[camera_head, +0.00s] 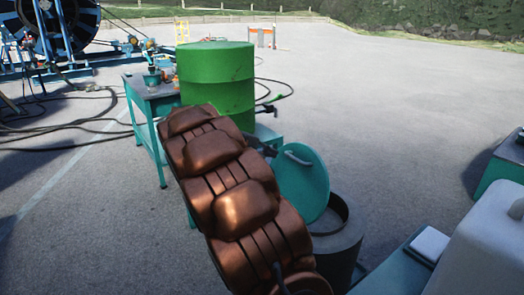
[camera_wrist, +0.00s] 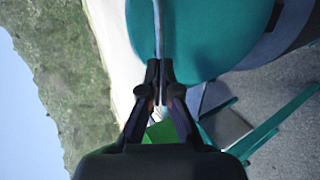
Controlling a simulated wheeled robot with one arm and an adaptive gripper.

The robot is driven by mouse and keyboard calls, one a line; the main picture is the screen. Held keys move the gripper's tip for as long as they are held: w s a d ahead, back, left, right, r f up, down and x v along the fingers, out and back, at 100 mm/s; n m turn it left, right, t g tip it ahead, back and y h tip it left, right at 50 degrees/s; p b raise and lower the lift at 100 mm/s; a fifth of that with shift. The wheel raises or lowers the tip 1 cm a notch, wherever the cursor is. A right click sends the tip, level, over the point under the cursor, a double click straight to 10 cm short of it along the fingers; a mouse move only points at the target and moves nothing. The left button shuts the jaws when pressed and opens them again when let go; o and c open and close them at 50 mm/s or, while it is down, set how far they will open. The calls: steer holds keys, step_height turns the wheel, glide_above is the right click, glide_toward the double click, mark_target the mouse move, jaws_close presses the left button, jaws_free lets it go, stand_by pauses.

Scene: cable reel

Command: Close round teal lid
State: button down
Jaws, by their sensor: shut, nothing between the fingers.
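The round teal lid (camera_head: 301,183) stands tilted up, open, at the far left edge of a grey cylindrical container (camera_head: 338,240). A pale bar handle (camera_head: 299,159) is on the lid's face. My copper-coloured arm reaches forward, and my gripper (camera_head: 262,146) is beside the lid's upper left edge, partly hidden by the arm. In the wrist view the lid (camera_wrist: 215,35) fills the top, and my gripper (camera_wrist: 159,68) is shut with its fingertips at the lid near a thin bar. I cannot tell whether they touch it.
A green barrel (camera_head: 216,80) stands behind my arm, near a teal table (camera_head: 150,92) with small items. A teal surface with a white box (camera_head: 485,245) is at the lower right. Black cables (camera_head: 65,125) lie on the ground at left. Open pavement (camera_head: 400,110) lies beyond.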

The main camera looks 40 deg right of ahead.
mark_target(293, 157)
steer(key=x, duration=0.8)
steer(key=shift+d+f+p, duration=0.1)
steer(key=shift+f+p, duration=0.05)
steer(key=shift+p, duration=0.25)
steer(key=shift+d, duration=0.15)
